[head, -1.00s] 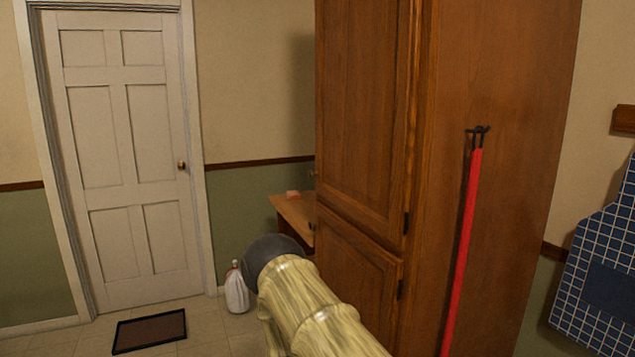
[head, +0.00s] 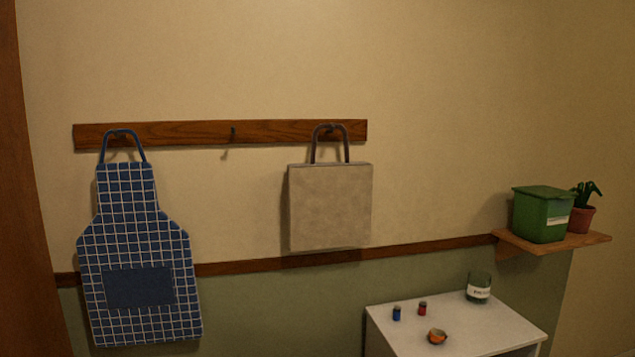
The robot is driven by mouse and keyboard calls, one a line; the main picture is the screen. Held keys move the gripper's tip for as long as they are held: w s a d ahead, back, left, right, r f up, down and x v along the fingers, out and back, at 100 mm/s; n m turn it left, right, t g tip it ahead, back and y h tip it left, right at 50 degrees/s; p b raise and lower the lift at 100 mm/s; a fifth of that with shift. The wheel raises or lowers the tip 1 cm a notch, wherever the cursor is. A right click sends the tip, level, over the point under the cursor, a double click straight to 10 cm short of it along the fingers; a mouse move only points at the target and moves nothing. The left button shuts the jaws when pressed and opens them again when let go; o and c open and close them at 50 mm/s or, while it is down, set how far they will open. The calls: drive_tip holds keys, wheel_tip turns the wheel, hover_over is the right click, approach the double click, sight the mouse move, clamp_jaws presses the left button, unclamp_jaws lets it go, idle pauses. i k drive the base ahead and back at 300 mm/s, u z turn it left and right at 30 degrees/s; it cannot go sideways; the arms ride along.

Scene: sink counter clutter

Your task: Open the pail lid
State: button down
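A green pail (head: 541,218) with a green lid (head: 545,192) and a pale label stands upright on a small wooden wall shelf at the right of the head view. The lid lies shut on top of the pail. My gripper is not in view now, and neither is my arm.
A potted plant (head: 582,212) stands close to the pail's right on the wooden shelf (head: 596,239). Below, a white table (head: 480,340) holds a labelled glass jar (head: 479,288), a blue and a red small bottle, and an orange item. An apron (head: 139,235) and a bag (head: 330,207) hang left.

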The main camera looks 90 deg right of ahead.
sight(542, 192)
drive_tip(key=z, duration=3.9)
drive_tip(key=i, duration=1.15)
drive_tip(key=z, duration=0.3)
